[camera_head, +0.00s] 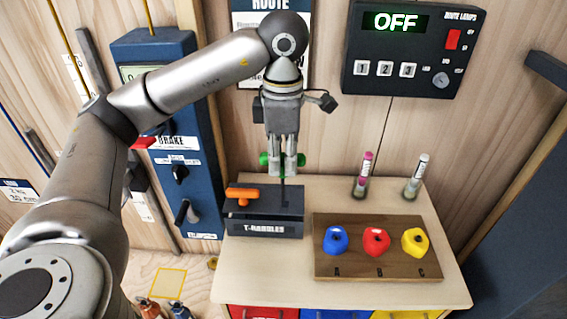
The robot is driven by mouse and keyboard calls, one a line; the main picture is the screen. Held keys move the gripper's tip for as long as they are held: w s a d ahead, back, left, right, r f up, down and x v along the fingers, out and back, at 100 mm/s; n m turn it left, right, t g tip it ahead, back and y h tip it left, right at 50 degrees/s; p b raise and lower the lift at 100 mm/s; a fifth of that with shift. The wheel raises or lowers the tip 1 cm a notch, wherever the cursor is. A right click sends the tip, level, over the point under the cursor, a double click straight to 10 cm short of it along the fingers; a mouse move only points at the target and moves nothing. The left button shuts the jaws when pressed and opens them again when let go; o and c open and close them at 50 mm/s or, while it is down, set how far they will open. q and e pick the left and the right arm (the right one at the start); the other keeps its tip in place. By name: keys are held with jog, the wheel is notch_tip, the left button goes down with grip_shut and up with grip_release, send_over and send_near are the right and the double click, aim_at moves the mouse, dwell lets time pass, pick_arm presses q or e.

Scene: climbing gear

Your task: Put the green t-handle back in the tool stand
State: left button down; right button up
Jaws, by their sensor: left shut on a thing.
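The green t-handle (264,159) is gripped across its bar by my left gripper (282,167), and its green ends stick out on both sides of the fingers. Its thin dark shaft points down toward the tool stand (265,228), a dark box labelled T-HANDLES at the left of the table. The shaft's lower end meets the stand's top in the picture, right of the middle; I cannot tell whether it is in a hole. An orange t-handle (243,194) sits at the left of the stand. My right gripper is not in view.
A wooden board (380,267) with blue (335,240), red (376,241) and yellow (414,242) holds lies right of the stand. Two capped tubes (363,176) (416,178) stand behind it. A blue brake unit (172,130) is on the wall at left; a lamp panel (412,47) reads OFF.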

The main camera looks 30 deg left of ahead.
pick_arm(q)
jog(key=w+a+f, duration=0.3)
jog(key=w+a, duration=0.1)
jog(key=w, duration=0.3)
jog(key=shift+w+a+f+b, duration=0.35)
jog(key=shift+w+f, duration=0.05)
notch_tip(320, 180, down, 16)
jog(key=b, duration=0.6)
jog(key=shift+r, duration=0.15)
dwell(0.7)
jog(key=c, duration=1.2)
grip_release()
jog(key=shift+c, duration=0.2)
